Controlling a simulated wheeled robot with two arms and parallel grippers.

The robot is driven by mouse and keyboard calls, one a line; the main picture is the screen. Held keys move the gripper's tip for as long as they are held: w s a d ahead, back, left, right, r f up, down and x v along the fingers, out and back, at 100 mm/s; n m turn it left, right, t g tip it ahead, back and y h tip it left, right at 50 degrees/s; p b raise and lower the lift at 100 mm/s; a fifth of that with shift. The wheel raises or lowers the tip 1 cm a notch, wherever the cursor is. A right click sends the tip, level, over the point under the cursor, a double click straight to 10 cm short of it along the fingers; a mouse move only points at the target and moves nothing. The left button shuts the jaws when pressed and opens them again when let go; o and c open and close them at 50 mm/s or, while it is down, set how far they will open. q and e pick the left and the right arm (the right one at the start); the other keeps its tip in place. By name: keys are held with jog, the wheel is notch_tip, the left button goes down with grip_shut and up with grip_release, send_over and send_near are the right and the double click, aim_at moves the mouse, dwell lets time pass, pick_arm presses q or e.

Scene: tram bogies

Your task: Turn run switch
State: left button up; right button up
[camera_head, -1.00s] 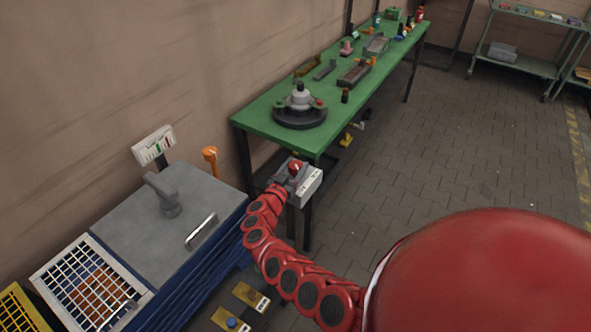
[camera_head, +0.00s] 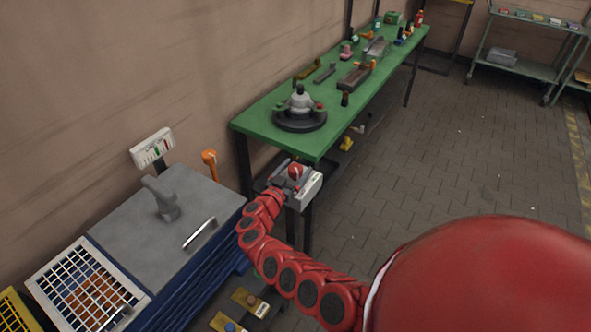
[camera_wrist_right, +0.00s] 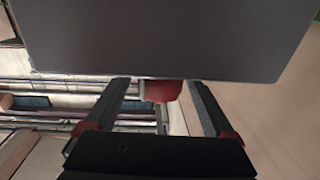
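A small light grey box (camera_head: 309,190) with a red knob (camera_head: 295,171) on it, seemingly the run switch, stands at the near end of the green workbench. My right gripper (camera_head: 284,181) is at this box, its fingers close to the knob. In the right wrist view, a red part (camera_wrist_right: 161,91), likely the knob, shows between the two fingers of my right gripper (camera_wrist_right: 163,95). The fingers are apart, with gaps beside the red part. A grey panel (camera_wrist_right: 170,40) hides its upper side. My left gripper is not in view.
The green workbench (camera_head: 262,125) carries a round dark fixture (camera_head: 300,120) and several parts. A blue cabinet with a grey lid (camera_head: 150,215) stands left of my arm. Pedals (camera_head: 250,301) are on the floor below.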

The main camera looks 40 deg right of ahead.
jog(key=shift+a, duration=0.1)
jog(key=shift+s+a, duration=0.2)
jog(key=shift+a, duration=0.2)
jog(key=v, duration=1.6)
jog(key=shift+a+b, duration=0.25)
jog(key=shift+b, duration=0.05)
jog(key=shift+s, duration=0.1)
